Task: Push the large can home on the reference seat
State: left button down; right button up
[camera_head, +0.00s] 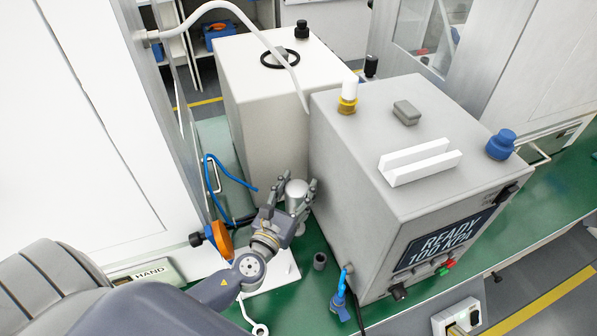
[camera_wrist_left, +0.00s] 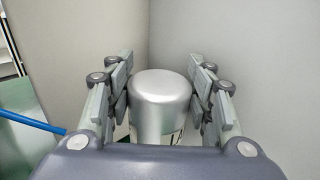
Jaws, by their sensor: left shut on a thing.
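The large can (camera_head: 297,190) is a smooth silver cylinder and stands about upright between the fingers of my left gripper (camera_head: 298,184). In the left wrist view the can (camera_wrist_left: 160,100) shows its rounded top, with the fingers of my left gripper (camera_wrist_left: 162,92) on both sides of it. My left gripper is shut on the can. The can's lower end is hidden by the gripper, so I cannot tell how it meets the reference seat, which I cannot make out clearly. My right gripper is not in view.
A grey box with a READY 100 KPA display (camera_head: 443,243) stands close right of the can. A tall beige box (camera_head: 262,120) stands behind it. A small grey cylinder (camera_head: 320,261) and a white plate (camera_head: 276,276) are in front on the green bench. A blue hose (camera_head: 222,172) runs at left.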

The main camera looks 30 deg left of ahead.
pick_arm(q)
jog(key=shift+w+a+r, duration=0.2)
jog(key=shift+w+a, duration=0.05)
jog(key=shift+w, duration=0.1)
jog(key=shift+w+a, duration=0.1)
jog(key=shift+f, duration=0.2)
notch_tip(320, 180, down, 3)
jog(key=b, duration=0.3)
jog(key=shift+f+b, duration=0.8)
jog(key=shift+f, duration=0.05)
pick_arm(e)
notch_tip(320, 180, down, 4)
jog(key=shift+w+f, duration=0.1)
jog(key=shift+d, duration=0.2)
pick_arm(q)
jog(key=shift+f+b, duration=1.5)
jog(key=shift+f, duration=0.05)
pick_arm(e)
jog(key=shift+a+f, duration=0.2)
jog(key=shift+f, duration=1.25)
